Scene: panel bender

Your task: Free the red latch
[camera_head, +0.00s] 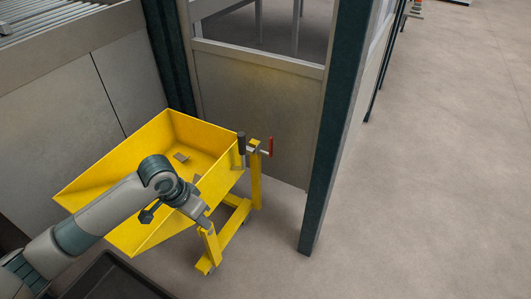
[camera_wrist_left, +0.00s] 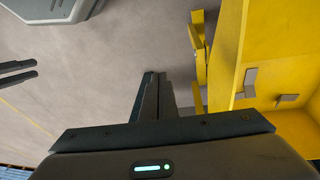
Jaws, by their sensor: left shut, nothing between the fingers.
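The red latch (camera_head: 270,146) is a small upright red handle at the far right corner of a yellow tipping cart (camera_head: 130,178). It sits on a short metal bar beside a yellow post, with a dark upright grip (camera_head: 241,142) on the other side. My left gripper (camera_head: 207,222) is at the cart's near right side, nearer to me than the latch and apart from it. In the left wrist view its dark fingers (camera_wrist_left: 153,97) are together and empty, with the yellow cart (camera_wrist_left: 275,45) to their right. The latch cannot be made out there.
A dark post (camera_head: 336,130) and a grey panel (camera_head: 260,110) stand close behind the latch. The cart's yellow frame (camera_head: 236,220) reaches down to the floor. A few small grey pieces (camera_head: 181,157) lie in the cart. The floor (camera_head: 430,190) to the right is clear.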

